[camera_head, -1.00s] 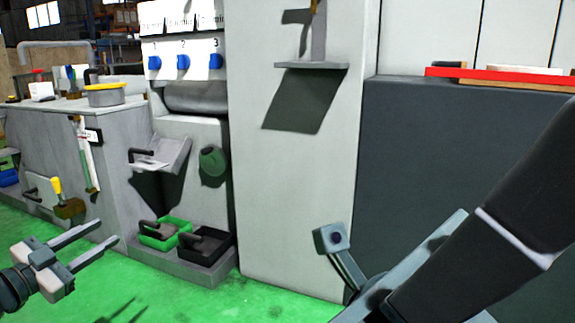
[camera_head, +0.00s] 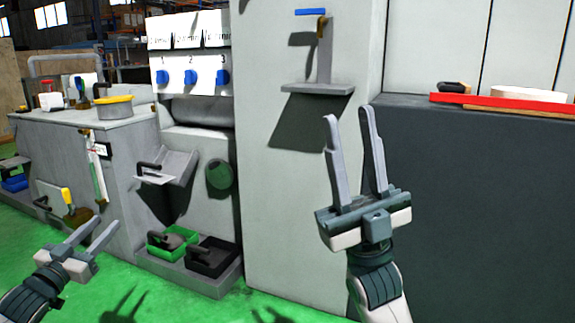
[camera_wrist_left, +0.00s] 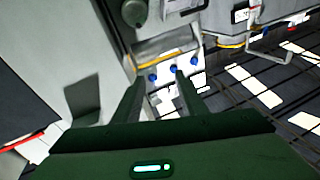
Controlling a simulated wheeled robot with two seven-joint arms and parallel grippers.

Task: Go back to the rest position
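My left gripper (camera_head: 92,238) is at the lower left of the head view, over the green floor, with its two fingers apart and nothing between them. Its fingers also show in the left wrist view (camera_wrist_left: 157,84), spread and empty. My right gripper (camera_head: 348,112) stands upright in front of the grey machine, its fingers pointing up, apart and empty. It is right of and below the small wall shelf (camera_head: 318,88) in the picture. Neither gripper appears to touch anything.
A grey machine column (camera_head: 270,190) fills the middle. Green (camera_head: 158,250) and black (camera_head: 228,272) bins sit on a low ledge. A workbench (camera_head: 60,120) with a yellow-rimmed bowl (camera_head: 114,107) is at left. A red tray (camera_head: 480,100) lies on the dark cabinet (camera_head: 480,200) at right.

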